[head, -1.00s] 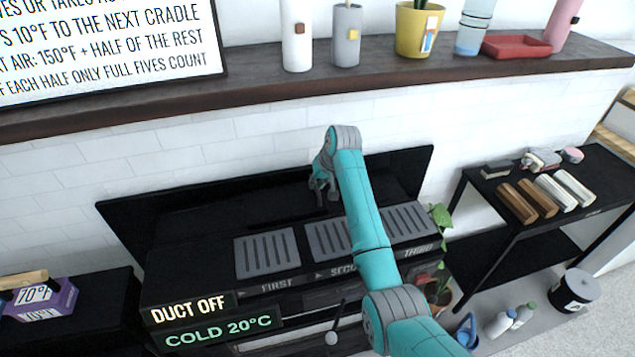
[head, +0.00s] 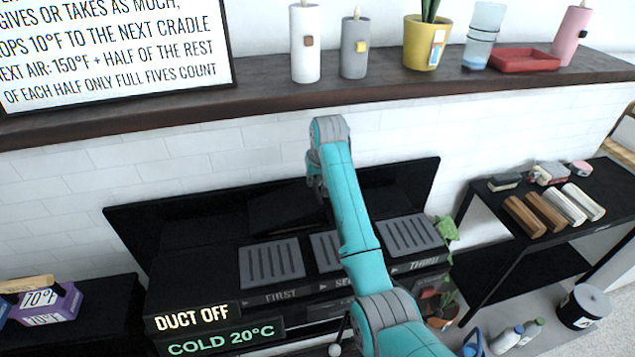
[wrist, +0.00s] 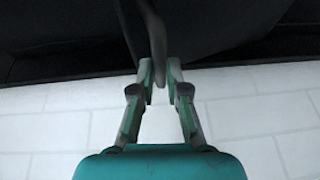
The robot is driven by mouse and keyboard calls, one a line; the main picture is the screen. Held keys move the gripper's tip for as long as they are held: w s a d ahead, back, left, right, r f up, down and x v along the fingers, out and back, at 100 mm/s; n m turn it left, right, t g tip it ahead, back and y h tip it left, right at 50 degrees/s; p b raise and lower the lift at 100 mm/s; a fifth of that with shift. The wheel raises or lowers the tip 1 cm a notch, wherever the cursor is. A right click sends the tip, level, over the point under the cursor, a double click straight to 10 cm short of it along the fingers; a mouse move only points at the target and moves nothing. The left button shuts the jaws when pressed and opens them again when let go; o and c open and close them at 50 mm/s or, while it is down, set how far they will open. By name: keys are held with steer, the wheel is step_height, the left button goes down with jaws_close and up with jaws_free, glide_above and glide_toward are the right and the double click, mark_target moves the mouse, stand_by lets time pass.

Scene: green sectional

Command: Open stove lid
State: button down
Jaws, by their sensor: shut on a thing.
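The black stove (head: 195,268) stands against the white tiled wall, with three grey slotted plates on its top labelled FIRST, SECOND (partly covered by my arm) and THIRD. Behind the plates, a dark lid panel (head: 282,213) appears tilted up at the back of the stove. My gripper (head: 318,190) is at the lid's right side, mostly hidden by my teal arm. In the wrist view my gripper (wrist: 160,72) is shut on a dark curved handle (wrist: 156,38). Black surfaces lie beyond the handle, and their edges are hard to tell apart.
A dark shelf (head: 150,110) with candles, a yellow pot, a cup and a red tray runs above the stove. A black side table (head: 500,205) with rolls stands right, near a plant (head: 446,232). A purple box (head: 55,308) sits left. Display signs are on the stove front.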

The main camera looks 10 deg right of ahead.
steer(key=c, duration=1.2)
jaws_free()
steer(key=shift+a, duration=0.25)
steer(key=shift+s+r, duration=0.35)
steer(key=shift+r, duration=0.15)
steer(key=s, duration=0.4)
steer(key=s+d, duration=0.1)
steer(key=s, duration=0.2)
steer(key=s+d, duration=0.1)
steer(key=s, duration=0.3)
steer(key=shift+s, duration=0.3)
